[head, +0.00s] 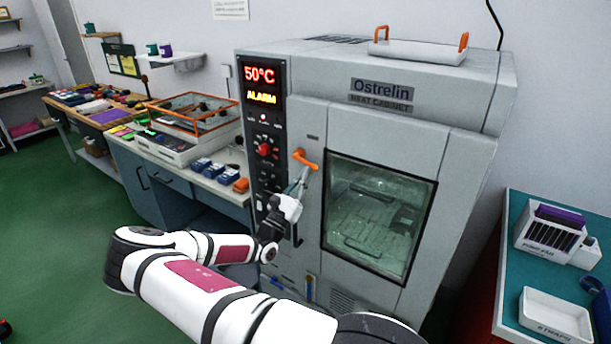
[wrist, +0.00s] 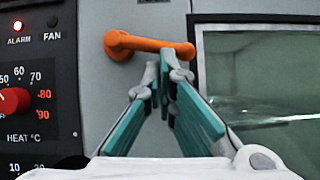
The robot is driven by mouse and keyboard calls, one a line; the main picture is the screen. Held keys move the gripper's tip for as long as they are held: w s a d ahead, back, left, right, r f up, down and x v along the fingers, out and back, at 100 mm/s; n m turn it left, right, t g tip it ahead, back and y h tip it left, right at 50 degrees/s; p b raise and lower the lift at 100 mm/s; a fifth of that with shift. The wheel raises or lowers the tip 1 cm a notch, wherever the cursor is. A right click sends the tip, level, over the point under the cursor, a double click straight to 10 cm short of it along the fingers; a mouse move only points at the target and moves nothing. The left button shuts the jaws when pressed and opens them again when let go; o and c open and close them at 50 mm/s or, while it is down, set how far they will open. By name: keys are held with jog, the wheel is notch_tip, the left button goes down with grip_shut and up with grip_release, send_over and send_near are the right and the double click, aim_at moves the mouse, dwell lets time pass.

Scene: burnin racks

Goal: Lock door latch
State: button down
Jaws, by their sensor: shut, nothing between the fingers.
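The orange door latch (head: 306,160) is on the front of the grey heat cabinet (head: 460,160), left of the door's window (head: 380,215). In the wrist view the latch (wrist: 150,44) has its round hub at the left, and its lever points right, close to level. My gripper (head: 303,172) is shut and empty, with its fingertips just below the lever. The door looks closed.
A control panel (head: 265,140) with a red knob and a lit ALARM sign is left of the latch. A bench (head: 160,178) with trays and small blue and orange items stands at the left. A teal table (head: 515,270) with white bins is at the right.

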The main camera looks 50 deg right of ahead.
jog(key=shift+s+r+n+t+p, duration=0.15)
jog(key=shift+n+t+p, duration=0.1)
jog(key=shift+n+t, duration=0.3)
jog(key=shift+s+r+n+t+p, duration=0.1)
jog(key=shift+n+t+p, duration=0.2)
jog(key=shift+n, duration=0.35)
jog(key=w+d+f+b+v, duration=0.1)
jog(key=b+v, duration=0.3)
jog(key=v, duration=0.8)
jog(key=shift+s+f, duration=0.25)
jog(key=shift+f, duration=0.6)
jog(key=shift+a, duration=0.1)
